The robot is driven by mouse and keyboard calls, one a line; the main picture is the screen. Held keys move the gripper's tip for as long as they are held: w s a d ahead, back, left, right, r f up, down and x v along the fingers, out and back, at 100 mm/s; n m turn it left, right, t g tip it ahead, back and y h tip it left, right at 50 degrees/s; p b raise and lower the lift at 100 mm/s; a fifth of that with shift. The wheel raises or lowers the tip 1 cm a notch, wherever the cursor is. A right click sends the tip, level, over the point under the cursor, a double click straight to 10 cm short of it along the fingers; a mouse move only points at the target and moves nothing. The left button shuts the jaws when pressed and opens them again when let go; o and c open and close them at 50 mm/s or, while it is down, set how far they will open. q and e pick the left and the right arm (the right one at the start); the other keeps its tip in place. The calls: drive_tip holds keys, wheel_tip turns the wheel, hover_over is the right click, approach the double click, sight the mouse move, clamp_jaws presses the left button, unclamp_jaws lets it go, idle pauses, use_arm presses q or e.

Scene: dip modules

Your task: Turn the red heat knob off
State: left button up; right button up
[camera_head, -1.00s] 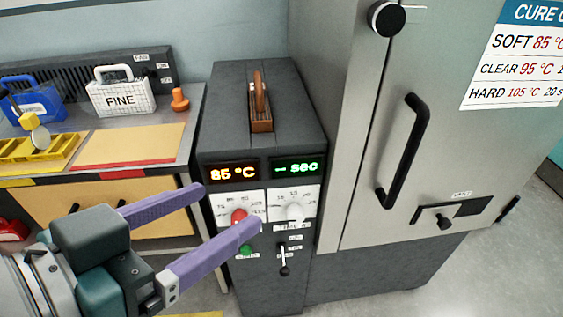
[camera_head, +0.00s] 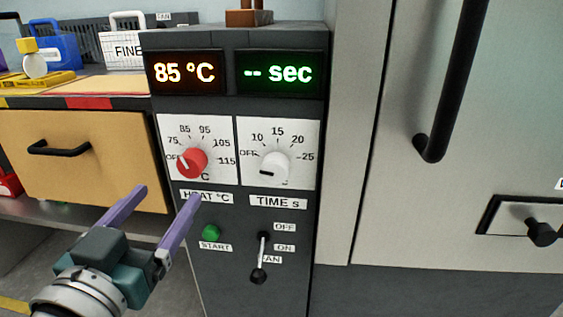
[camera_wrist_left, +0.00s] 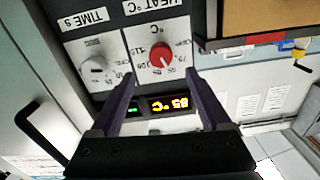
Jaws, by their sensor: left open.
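The red heat knob (camera_head: 191,162) sits on a white dial plate on the front of the dark control box, above the HEAT °C label. Its pale pointer mark leans to the upper left; I cannot tell the exact setting. The display (camera_head: 185,72) above it reads 85 °C. My left gripper (camera_head: 168,195) is open and empty, below and in front of the knob, with purple fingers apart. In the left wrist view the red knob (camera_wrist_left: 161,57) shows upside down, ahead of the gap between the open fingertips (camera_wrist_left: 158,76). My right gripper is not in view.
A white time knob (camera_head: 274,166) is just right of the red one. A green start button (camera_head: 211,232) and a fan lever (camera_head: 260,258) are below. A drawer (camera_head: 85,160) is at left, and a cabinet with a black handle (camera_head: 455,85) at right.

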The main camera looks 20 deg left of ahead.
sight(188, 166)
use_arm(q)
drive_tip(key=b+x, duration=0.2)
drive_tip(key=x, duration=0.7)
drive_tip(key=shift+w+a+r, duration=0.1)
drive_tip(key=shift+w, duration=0.15)
clamp_jaws()
